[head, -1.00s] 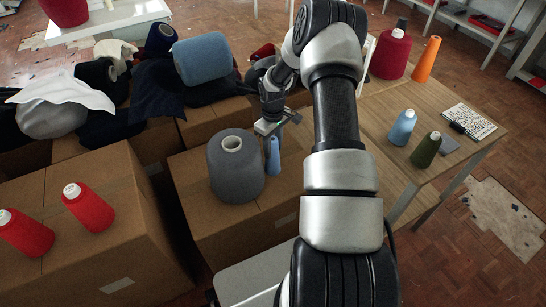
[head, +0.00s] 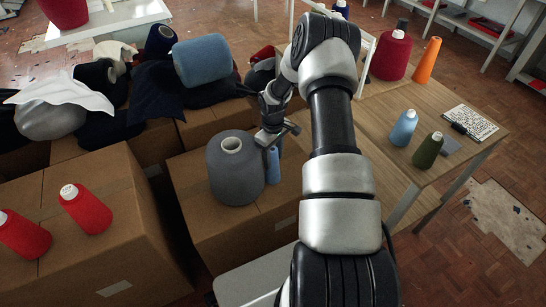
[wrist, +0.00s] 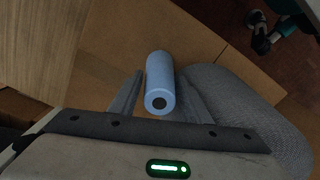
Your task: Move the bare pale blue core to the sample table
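The bare pale blue core (head: 273,166) stands upright on a cardboard box, close beside a large grey yarn cone (head: 234,170). In the wrist view the core (wrist: 160,75) shows its dark end hole and lies between my two fingers, with a gap on each side. My gripper (head: 278,139) is open, just above the core's top; its fingers also show in the wrist view (wrist: 160,98). The grey cone (wrist: 245,110) is right beside the right finger there. A wooden table (head: 388,125), seemingly the sample table, stands at the right.
The wooden table holds a blue cone (head: 404,128), an olive cone (head: 427,151), a large red cone (head: 391,57), an orange cone (head: 426,60) and a written sheet (head: 470,124). Red cones (head: 86,208) stand on the left box. Bare wood lies at the table's near side.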

